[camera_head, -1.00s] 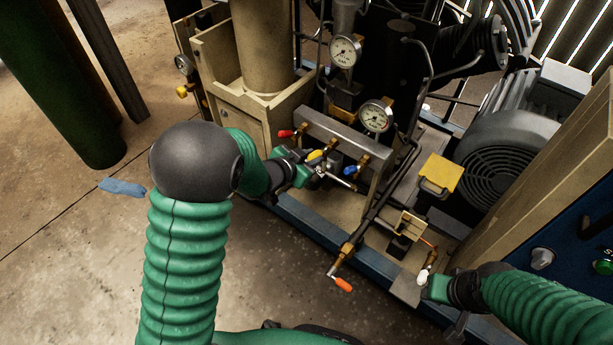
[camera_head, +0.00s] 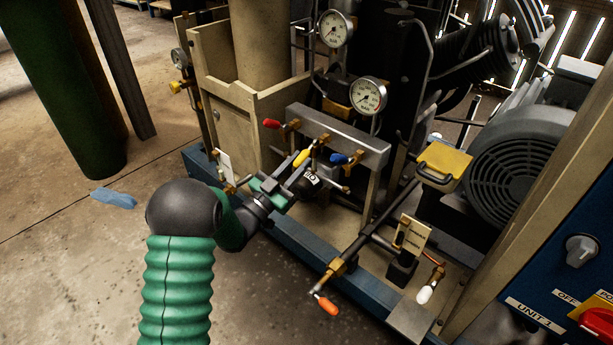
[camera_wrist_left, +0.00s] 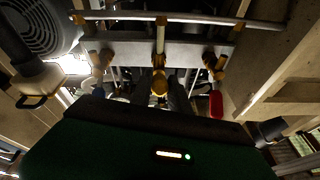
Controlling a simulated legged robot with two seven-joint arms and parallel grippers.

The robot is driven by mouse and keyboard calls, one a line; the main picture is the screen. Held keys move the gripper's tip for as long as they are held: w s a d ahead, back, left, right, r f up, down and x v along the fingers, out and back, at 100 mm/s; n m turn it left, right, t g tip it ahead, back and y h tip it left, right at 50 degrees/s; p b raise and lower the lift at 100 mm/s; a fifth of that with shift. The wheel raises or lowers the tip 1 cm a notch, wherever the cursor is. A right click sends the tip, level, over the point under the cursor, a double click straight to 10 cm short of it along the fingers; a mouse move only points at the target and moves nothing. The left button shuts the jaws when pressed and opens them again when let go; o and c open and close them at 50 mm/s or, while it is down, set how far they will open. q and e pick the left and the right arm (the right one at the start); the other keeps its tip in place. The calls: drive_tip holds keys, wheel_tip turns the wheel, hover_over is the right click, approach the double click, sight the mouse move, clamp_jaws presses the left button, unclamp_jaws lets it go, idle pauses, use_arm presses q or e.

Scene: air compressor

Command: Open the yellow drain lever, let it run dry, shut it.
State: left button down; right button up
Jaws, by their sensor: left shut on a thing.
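A silver manifold (camera_head: 340,133) on the compressor carries a red lever (camera_head: 271,124), a yellow lever (camera_head: 304,157) and a blue lever (camera_head: 343,159). My left gripper (camera_head: 301,168) reaches in from the lower left, its fingers at the yellow lever. In the left wrist view, the yellow lever (camera_wrist_left: 160,83) sits between the two dark fingers, which are shut on it. The red lever (camera_wrist_left: 216,104) is apart from the fingers, on the right there. My right gripper is out of view.
Two gauges (camera_head: 367,95) stand above the manifold. An orange-handled valve (camera_head: 326,304) and a white-handled valve (camera_head: 424,294) are lower right. A yellow-topped box (camera_head: 444,164) and a grey motor (camera_head: 520,160) stand right.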

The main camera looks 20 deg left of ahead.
use_arm(q)
drive_tip(key=shift+w+f+t+b, duration=0.1)
drive_tip(key=shift+f+t+b, duration=0.3)
drive_tip(key=shift+b, duration=0.15)
drive_tip(key=c, duration=1.3)
unclamp_jaws()
drive_tip(key=shift+o, duration=0.2)
drive_tip(key=shift+r, duration=0.1)
